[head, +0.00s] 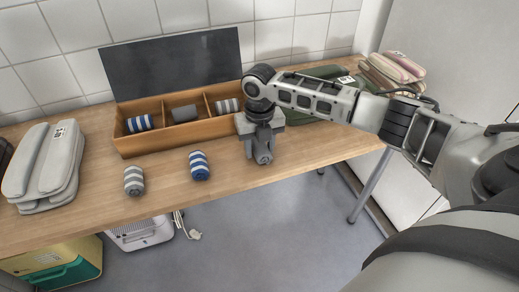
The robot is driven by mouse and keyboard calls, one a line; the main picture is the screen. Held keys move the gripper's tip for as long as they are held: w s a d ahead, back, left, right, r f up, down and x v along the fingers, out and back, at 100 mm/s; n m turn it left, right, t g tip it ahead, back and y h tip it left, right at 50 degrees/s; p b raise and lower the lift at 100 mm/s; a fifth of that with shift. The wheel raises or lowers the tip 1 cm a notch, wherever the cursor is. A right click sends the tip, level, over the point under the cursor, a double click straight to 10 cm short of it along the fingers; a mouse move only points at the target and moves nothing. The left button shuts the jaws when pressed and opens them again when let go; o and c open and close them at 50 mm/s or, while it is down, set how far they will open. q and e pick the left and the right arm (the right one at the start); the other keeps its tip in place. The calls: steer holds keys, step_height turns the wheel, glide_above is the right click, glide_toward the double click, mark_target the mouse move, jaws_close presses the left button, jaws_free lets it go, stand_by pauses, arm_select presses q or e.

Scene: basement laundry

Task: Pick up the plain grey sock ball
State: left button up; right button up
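A plain grey sock ball (263,156) is at the right of the table front, between the fingers of my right gripper (262,148). The gripper points down, one finger on each side of the ball. I cannot tell whether the fingers press on it, and the gripper hides its upper part. A blue-striped ball (138,123) is in the left compartment and a grey-striped ball (228,106) in the right one. My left gripper is not in view.
On the wooden table (100,205) stand a grey-striped sock ball (133,180) and a blue-striped one (200,165), left of my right gripper. Folded grey cloths (43,165) lie at left. Green (325,72) and pinkish (395,68) folded cloths lie at back right, behind my arm.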

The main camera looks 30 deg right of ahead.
steer(key=shift+r, duration=0.5)
step_height(320, 180, up, 2)
steer(key=shift+r, duration=0.2)
steer(key=s+a+r+p, duration=0.2)
steer(key=s+r, duration=0.8)
steer(key=s, duration=0.4)
steer(key=w+a+m, duration=0.2)
steer(key=a+m, duration=0.2)
steer(key=m, duration=1.2)
steer(key=w+a+m, duration=0.2)
steer(key=a+m, duration=0.2)
steer(key=m, duration=1.2)
steer(key=shift+w+a+r+m, duration=0.3)
steer(key=shift+a+r, duration=0.05)
steer(key=shift+a, duration=0.05)
